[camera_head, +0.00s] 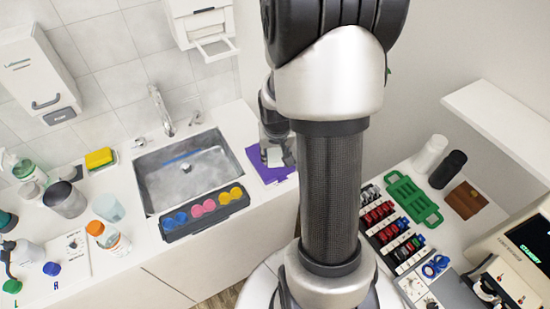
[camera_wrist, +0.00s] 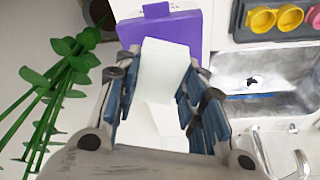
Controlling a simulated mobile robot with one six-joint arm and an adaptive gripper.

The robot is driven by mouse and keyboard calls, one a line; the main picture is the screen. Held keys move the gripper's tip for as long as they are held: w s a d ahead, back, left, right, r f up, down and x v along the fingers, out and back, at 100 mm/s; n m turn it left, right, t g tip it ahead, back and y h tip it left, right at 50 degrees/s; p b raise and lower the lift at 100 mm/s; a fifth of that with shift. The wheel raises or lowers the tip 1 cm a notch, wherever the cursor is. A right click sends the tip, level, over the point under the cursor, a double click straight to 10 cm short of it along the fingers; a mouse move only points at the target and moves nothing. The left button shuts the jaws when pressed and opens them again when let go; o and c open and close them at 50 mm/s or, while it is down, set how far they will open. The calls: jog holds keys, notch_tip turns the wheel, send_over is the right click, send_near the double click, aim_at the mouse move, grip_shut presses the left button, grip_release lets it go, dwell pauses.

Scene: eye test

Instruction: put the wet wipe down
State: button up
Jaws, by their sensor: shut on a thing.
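The wet wipe is a small white block-like piece (camera_wrist: 163,68) between my gripper's fingers in the wrist view. My gripper (camera_wrist: 160,85) is shut on it, with a dark finger on each side. In the wrist view the wipe overlaps a purple pad (camera_wrist: 178,30); I cannot tell whether they touch. In the head view my gripper (camera_head: 278,150) is partly hidden behind my arm, over the purple pad (camera_head: 262,172) right of the sink. A pale piece shows at its tip there.
A sink (camera_head: 190,165) lies left of the pad, with a dark tray of coloured cups (camera_head: 203,214) along its front. A green plant (camera_wrist: 50,95) stands beside my gripper in the wrist view. Bottles and a yellow sponge (camera_head: 100,158) stand on the left counter.

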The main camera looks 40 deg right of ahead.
aim_at(275, 157)
jog(key=shift+f, duration=0.9)
jog(key=shift+f, duration=0.1)
jog(key=shift+f+b, duration=0.55)
jog(key=shift+b, duration=0.15)
jog(key=o, duration=1.1)
jog(key=shift+r, duration=0.1)
